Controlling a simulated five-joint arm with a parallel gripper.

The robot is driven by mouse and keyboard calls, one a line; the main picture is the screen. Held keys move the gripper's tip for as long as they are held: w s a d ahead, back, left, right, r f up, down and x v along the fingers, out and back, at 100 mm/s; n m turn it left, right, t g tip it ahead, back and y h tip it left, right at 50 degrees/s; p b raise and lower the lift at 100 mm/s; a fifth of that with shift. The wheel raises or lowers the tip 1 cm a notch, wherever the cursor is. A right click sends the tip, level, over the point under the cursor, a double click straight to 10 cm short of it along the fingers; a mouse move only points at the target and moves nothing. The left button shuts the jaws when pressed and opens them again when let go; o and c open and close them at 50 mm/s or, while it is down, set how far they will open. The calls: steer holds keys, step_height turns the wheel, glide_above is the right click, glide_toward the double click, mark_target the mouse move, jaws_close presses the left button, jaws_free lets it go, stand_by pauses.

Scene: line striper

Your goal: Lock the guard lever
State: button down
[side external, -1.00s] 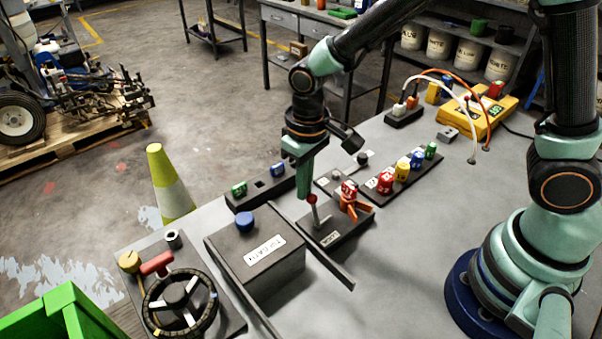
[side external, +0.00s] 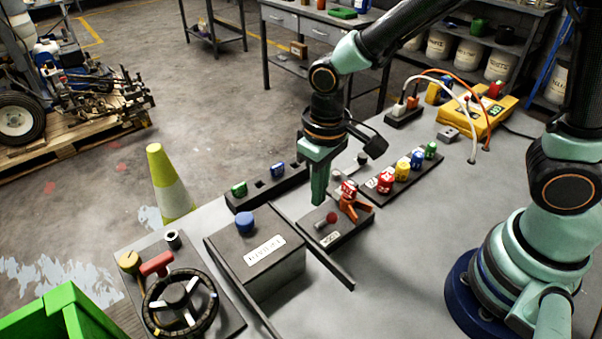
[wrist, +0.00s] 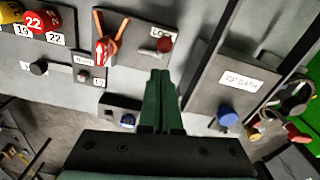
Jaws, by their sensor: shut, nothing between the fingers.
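The guard lever, a short lever with a red ball knob (side external: 331,217), stands on a dark plate beside a white label that reads LOCK in the wrist view (wrist: 160,33). The knob also shows in the wrist view (wrist: 165,44), just beyond my fingertips. My gripper (side external: 318,203) points down close above and behind the lever, shut and empty. It also shows in the wrist view (wrist: 160,75). Whether it touches the lever I cannot tell, but the wrist view shows a gap to the knob.
A dark box with a blue knob (side external: 245,222) is at left, past a thin upright panel. Numbered knobs (side external: 402,170) stand in a row at right. A handwheel (side external: 180,303) is front left.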

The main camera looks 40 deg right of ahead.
steer(key=shift+r, duration=0.4)
steer(key=w+r, duration=0.3)
steer(key=s+r, duration=0.4)
steer(key=s, duration=0.4)
steer(key=shift+s+r, duration=0.25)
steer(key=shift+s, duration=0.1)
stand_by(0.3)
steer(key=w+d+r+m+t, duration=0.1)
steer(key=d+r+t, duration=0.1)
steer(key=d, duration=0.5)
steer(key=w+d+r+m+t, duration=0.1)
steer(key=w+d+r+t, duration=0.1)
steer(key=d, duration=0.5)
step_height(320, 180, up, 2)
steer(key=shift+d+r+t, duration=0.1)
steer(key=shift+d+t, duration=0.05)
steer(key=shift+t, duration=0.45)
